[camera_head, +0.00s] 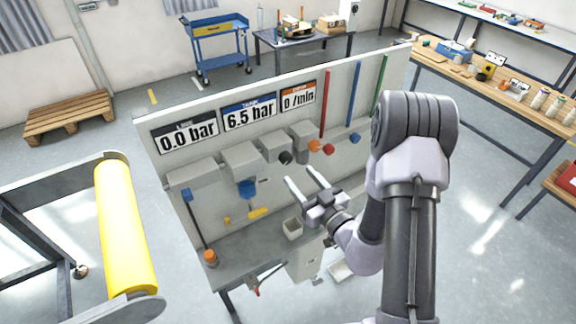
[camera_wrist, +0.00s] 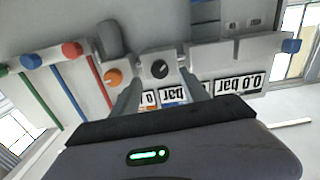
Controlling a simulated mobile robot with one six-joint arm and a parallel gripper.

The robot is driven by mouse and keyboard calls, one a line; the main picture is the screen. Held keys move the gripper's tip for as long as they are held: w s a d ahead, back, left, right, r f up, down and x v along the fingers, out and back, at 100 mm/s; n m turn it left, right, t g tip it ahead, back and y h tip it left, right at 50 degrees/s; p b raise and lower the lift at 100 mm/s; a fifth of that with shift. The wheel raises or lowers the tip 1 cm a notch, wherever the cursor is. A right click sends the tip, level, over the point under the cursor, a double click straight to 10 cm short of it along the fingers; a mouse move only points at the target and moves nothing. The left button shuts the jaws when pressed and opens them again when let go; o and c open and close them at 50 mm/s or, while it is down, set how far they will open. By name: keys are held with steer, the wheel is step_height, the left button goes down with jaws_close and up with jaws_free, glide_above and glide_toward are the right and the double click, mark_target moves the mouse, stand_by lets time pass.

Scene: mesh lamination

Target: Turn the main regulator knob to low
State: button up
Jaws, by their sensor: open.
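A round black knob (camera_head: 285,157) sits on the front of a grey box on the upright panel. In the wrist view the same black knob (camera_wrist: 159,69) carries a light pointer mark. No label shows which knob is the main regulator. My gripper (camera_head: 303,178) is open and empty, its two fingers pointing at the panel and apart from it. In the wrist view my gripper (camera_wrist: 161,80) has its fingers on either side of the black knob's line, short of touching it as far as I can tell. An orange knob (camera_wrist: 114,76) is beside it.
Displays read 0.0 bar (camera_head: 186,135), 6.5 bar (camera_head: 249,115) and 0 /min (camera_head: 299,97). A red knob (camera_head: 328,148) and blue handle (camera_head: 247,189) project from the panel. A grey shelf (camera_head: 245,265) lies below. A yellow roller (camera_head: 125,225) stands left.

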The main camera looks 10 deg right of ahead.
mark_target(288, 162)
steer(key=x, duration=0.6)
steer(key=shift+w+p, duration=0.3)
steer(key=shift+p, duration=0.05)
steer(key=shift+c, duration=0.4)
jaws_close()
